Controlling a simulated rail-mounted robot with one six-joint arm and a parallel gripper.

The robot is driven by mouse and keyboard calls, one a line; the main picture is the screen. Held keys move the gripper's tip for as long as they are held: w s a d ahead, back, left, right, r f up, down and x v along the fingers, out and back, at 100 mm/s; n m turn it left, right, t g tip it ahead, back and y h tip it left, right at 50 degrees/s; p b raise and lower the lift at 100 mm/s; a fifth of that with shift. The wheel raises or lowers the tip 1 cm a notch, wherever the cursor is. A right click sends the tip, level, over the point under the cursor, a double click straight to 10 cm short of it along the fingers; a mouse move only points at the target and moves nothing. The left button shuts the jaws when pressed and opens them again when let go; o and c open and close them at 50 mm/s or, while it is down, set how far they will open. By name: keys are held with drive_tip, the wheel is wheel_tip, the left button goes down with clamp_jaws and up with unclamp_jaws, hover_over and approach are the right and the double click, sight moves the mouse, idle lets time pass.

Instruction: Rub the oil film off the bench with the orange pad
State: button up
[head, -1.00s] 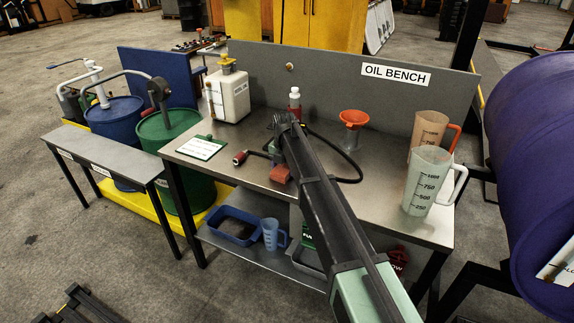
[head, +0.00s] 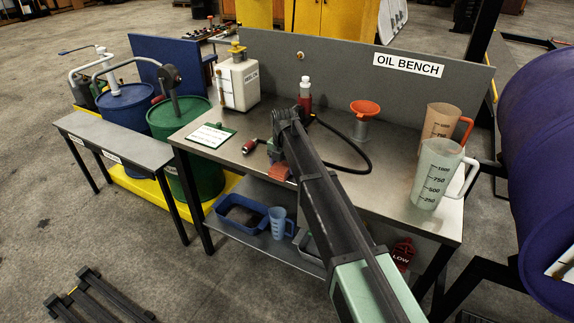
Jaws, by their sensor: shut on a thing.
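The steel bench top (head: 225,158) stands in front of a grey back panel with an "OIL BENCH" sign. My gripper (head: 276,158) is low over the front of the bench, mostly behind my own arm. It is shut on the orange pad (head: 279,172). The pad is at bench height close to the front edge; whether it touches the steel I cannot tell. I cannot make out the oil film; part of the top is hidden behind my arm.
A blue tray (head: 240,217) sits on the lower shelf. Bare steel shows front left and right.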

drive_tip(key=shift+w+a, duration=0.15)
drive_tip(key=shift+a, duration=0.15)
drive_tip(key=shift+w+d, duration=0.15)
drive_tip(key=shift+w, duration=0.35)
drive_tip(key=shift+w+d, duration=0.7)
drive_tip(key=shift+w, duration=0.75)
drive_tip(key=shift+w+d, duration=0.7)
drive_tip(key=shift+w, duration=0.8)
drive_tip(key=shift+w+d, duration=0.7)
drive_tip(key=shift+w, duration=0.75)
wheel_tip(320, 180, up, 6)
drive_tip(key=p, duration=0.6)
wheel_tip(320, 180, up, 3)
drive_tip(key=p, duration=0.3)
